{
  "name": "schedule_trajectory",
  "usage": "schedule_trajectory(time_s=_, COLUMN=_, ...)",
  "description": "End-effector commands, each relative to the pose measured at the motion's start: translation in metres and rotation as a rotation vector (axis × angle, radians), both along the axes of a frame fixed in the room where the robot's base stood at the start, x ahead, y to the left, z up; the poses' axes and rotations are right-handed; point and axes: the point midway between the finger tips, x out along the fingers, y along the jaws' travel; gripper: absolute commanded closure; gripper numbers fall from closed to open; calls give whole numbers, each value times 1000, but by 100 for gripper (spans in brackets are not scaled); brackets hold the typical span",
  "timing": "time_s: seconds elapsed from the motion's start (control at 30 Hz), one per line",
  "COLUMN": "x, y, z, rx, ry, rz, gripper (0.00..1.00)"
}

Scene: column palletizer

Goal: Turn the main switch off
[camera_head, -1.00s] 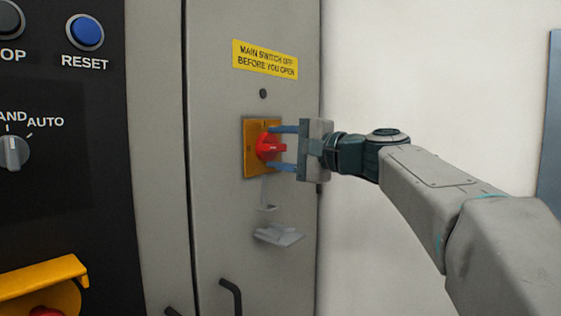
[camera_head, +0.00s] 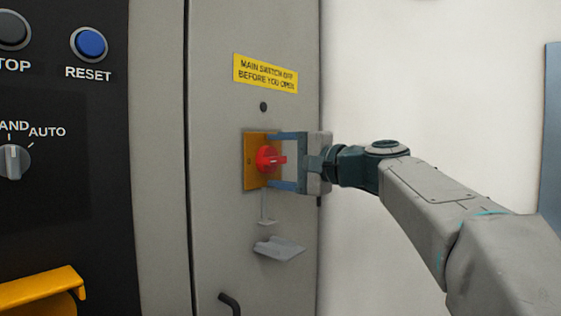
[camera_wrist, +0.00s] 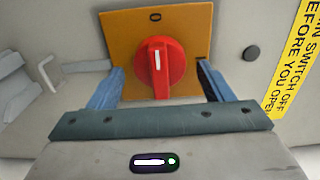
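The main switch is a red rotary knob (camera_head: 268,160) on an orange-yellow plate (camera_head: 249,165), mounted on a grey cabinet door. In the wrist view the knob (camera_wrist: 150,78) has a white line running along its ridge, in line with the 0 mark at the plate's top; another mark is at the plate's right. My gripper (camera_head: 287,160) is at the switch, coming from the right. Its two blue fingers are spread, one above and one below the knob in the head view. In the wrist view (camera_wrist: 159,80) gaps show between the knob and both fingers.
A yellow warning label (camera_head: 265,74) is above the switch. A grey bracket (camera_head: 279,247) juts out below it, with a dark handle (camera_head: 230,303) lower. The black control panel (camera_head: 70,200) is at the left.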

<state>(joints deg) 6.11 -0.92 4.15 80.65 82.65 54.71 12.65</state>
Motion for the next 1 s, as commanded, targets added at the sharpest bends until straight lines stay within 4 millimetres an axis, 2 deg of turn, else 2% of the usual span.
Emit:
schedule_trajectory(time_s=0.17, x=-2, y=-3, z=0, rx=-1, ry=-1, rz=-2, gripper=26)
schedule_trajectory(time_s=0.27, x=-9, y=-13, z=0, rx=-1, ry=-1, rz=-2, gripper=26)
schedule_trajectory(time_s=0.7, x=-68, y=-87, z=1, rx=1, ry=-1, rz=-2, gripper=26)
schedule_trajectory(time_s=0.83, x=-78, y=-101, z=1, rx=1, ry=-1, rz=-2, gripper=26)
schedule_trajectory(time_s=1.0, x=-85, y=-108, z=0, rx=0, ry=-1, rz=0, gripper=26)
